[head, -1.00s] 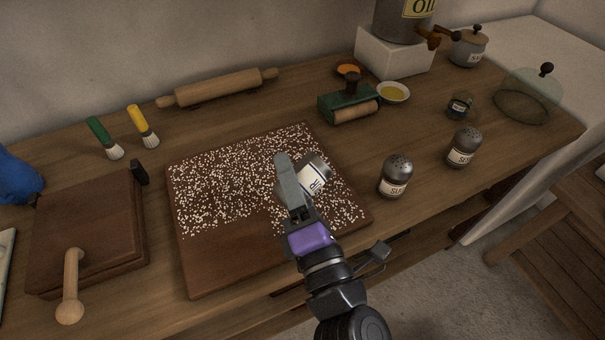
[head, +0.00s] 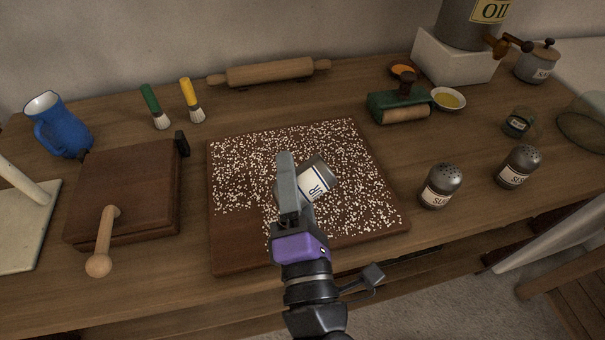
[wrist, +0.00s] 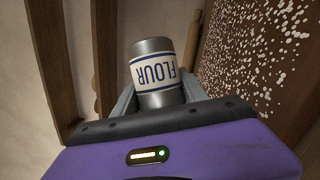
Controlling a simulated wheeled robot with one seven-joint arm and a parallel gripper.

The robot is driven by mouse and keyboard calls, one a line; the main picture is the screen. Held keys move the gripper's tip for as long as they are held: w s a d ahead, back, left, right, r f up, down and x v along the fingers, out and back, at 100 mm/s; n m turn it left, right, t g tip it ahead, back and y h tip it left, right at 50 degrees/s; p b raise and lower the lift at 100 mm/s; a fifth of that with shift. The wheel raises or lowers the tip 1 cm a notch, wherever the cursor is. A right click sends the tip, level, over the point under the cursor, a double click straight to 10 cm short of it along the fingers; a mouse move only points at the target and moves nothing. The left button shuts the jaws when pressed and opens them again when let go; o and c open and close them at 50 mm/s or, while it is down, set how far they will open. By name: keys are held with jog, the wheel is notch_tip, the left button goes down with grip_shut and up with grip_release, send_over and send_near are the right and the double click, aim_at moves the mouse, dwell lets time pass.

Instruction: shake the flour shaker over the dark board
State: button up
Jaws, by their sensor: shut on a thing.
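My gripper (head: 290,190) is shut on the flour shaker (head: 319,176), a grey metal can with a white label, and holds it tilted over the dark board (head: 238,255). The wrist view shows the shaker (wrist: 155,72) between the two fingers, its FLOUR label upside down. The board (wrist: 222,50) also shows there at the right. White specks cover most of the board. Its front left strip is mostly bare. The shaker's top end is hard to make out in the head view.
Two more shakers (head: 440,186) (head: 518,167) stand right of the board. A wooden press (head: 130,190) with a handle is at the left, near a blue jug (head: 59,124).

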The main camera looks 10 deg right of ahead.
jog(key=shift+w+d, duration=0.15)
jog(key=shift+d, duration=0.35)
jog(key=shift+a, duration=4.45)
jog(key=shift+d, duration=0.6)
